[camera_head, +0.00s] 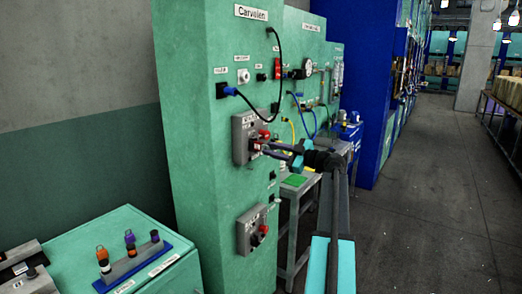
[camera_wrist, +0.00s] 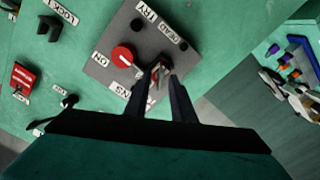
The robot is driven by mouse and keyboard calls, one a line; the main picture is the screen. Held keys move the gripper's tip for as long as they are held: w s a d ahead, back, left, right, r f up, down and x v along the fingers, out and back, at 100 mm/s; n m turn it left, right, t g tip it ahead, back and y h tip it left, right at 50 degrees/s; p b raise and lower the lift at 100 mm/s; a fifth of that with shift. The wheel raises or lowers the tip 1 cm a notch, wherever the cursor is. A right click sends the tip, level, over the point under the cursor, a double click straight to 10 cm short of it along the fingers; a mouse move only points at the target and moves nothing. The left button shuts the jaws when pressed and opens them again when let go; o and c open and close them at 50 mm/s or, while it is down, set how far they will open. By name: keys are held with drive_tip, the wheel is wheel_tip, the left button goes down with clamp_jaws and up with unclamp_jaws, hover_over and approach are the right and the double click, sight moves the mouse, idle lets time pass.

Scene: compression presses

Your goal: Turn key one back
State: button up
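A grey switch panel (camera_head: 239,136) is on the front of the green cabinet labelled "Carvelen" in the head view. In the wrist view the panel (camera_wrist: 103,68) appears tilted, with a round red knob (camera_wrist: 123,56) and black buttons. My gripper (camera_head: 262,148) is at this panel, just below the red part in the head view. In the wrist view my gripper's fingertips (camera_wrist: 158,72) are beside the red knob, with a small metallic and reddish piece between them, possibly a key. The fingers partly hide it, and I cannot tell whether they grip it.
A second grey panel (camera_head: 244,236) with a red part is lower on the cabinet. A blue rack (camera_head: 165,249) with coloured-top pieces sits on the green bench at lower left. Cables hang above my gripper. A grey stand (camera_head: 294,191) is close behind it.

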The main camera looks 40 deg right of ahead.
drive_tip(key=shift+c, duration=0.2)
clamp_jaws()
drive_tip(key=shift+w+r+b, duration=0.2)
drive_tip(key=shift+b, duration=0.65)
idle(2.6)
